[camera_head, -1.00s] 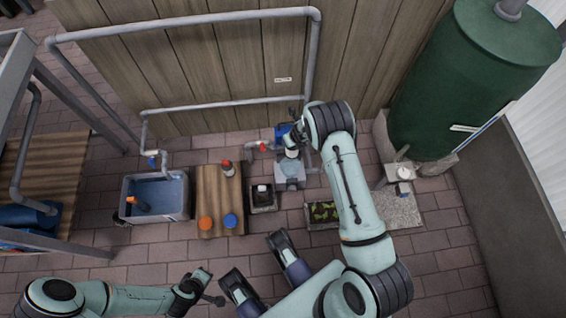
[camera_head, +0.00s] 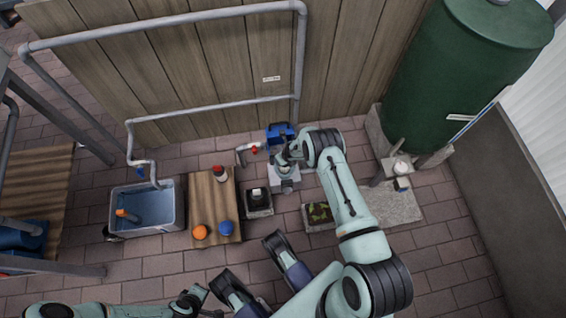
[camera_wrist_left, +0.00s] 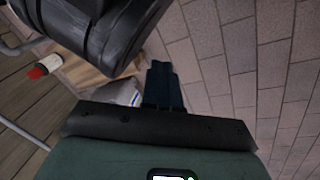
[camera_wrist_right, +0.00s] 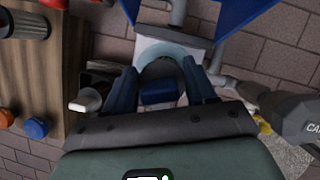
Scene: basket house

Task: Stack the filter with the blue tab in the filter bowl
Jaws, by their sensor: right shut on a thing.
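My right gripper (camera_wrist_right: 160,88) is shut on the filter with the blue tab (camera_wrist_right: 159,94); the blue tab shows between its fingers in the right wrist view. The pale, round filter bowl (camera_wrist_right: 163,52) lies just beyond the fingertips on a light grey stand. In the head view, my right gripper (camera_head: 284,165) is over this stand and hides much of the bowl. I cannot tell whether the filter touches the bowl. My left gripper (camera_wrist_left: 163,84) has its fingers together, with nothing seen between them. It is low in the head view (camera_head: 203,298), far from the bowl.
A blue funnel-like part (camera_head: 280,131) and a grey pipe stand behind the bowl. A wooden board (camera_head: 212,185) holds a bottle and orange and blue round items. A water basin (camera_head: 147,208) is further left. A small planter (camera_head: 318,213) and green tank (camera_head: 470,80) are right.

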